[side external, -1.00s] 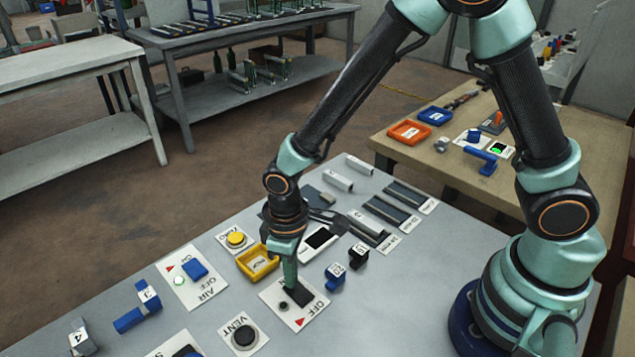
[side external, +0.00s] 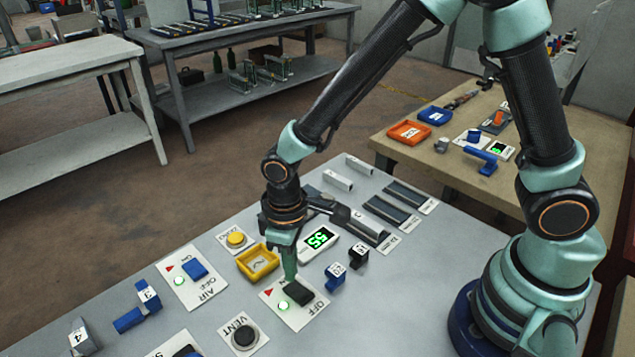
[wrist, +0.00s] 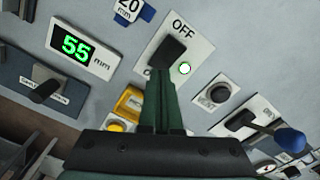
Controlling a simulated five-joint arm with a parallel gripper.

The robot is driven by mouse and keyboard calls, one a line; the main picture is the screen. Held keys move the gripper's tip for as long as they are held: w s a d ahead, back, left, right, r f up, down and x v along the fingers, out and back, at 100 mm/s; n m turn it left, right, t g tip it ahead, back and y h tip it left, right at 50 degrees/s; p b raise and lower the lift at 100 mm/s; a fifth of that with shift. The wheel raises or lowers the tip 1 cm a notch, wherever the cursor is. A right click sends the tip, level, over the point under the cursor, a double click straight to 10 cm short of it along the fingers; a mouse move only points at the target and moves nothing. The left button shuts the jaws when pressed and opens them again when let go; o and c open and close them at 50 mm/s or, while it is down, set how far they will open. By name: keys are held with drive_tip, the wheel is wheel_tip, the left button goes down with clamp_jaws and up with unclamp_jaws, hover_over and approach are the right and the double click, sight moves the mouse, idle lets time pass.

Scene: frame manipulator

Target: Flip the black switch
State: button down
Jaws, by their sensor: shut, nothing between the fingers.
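The black switch (side external: 298,293) is a rocker on a white plate marked OFF, lying on the grey bench. Its small round indicator (side external: 283,309) is lit green. My gripper (side external: 290,276) is shut and empty, pointing down, with its green fingertips right beside the rocker's far-left end. In the wrist view the switch (wrist: 171,48) lies just beyond the fingertips (wrist: 163,76). The fingers hide part of the plate's ON end. I cannot tell whether the tips touch the rocker.
A display (side external: 319,238) reads 55. A yellow tray (side external: 258,262), a blue block (side external: 335,277) and a black block (side external: 358,256) stand close around the switch. The blue AIR switch (side external: 195,268) and black VENT button (side external: 244,336) are to the left.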

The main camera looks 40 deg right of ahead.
sight(293, 286)
drive_tip(key=shift+r, duration=2.2)
drive_tip(key=s+d+r+m+t, duration=0.2)
drive_tip(key=d+r+m, duration=0.1)
drive_tip(key=d+r, duration=0.5)
drive_tip(key=s+d+r+m+t, duration=0.1)
drive_tip(key=d+r+m+t, duration=0.2)
drive_tip(key=d+r, duration=0.5)
drive_tip(key=shift+s+d+r+t, duration=0.3)
drive_tip(key=shift+s+d+r, duration=0.05)
drive_tip(key=shift+d, duration=0.65)
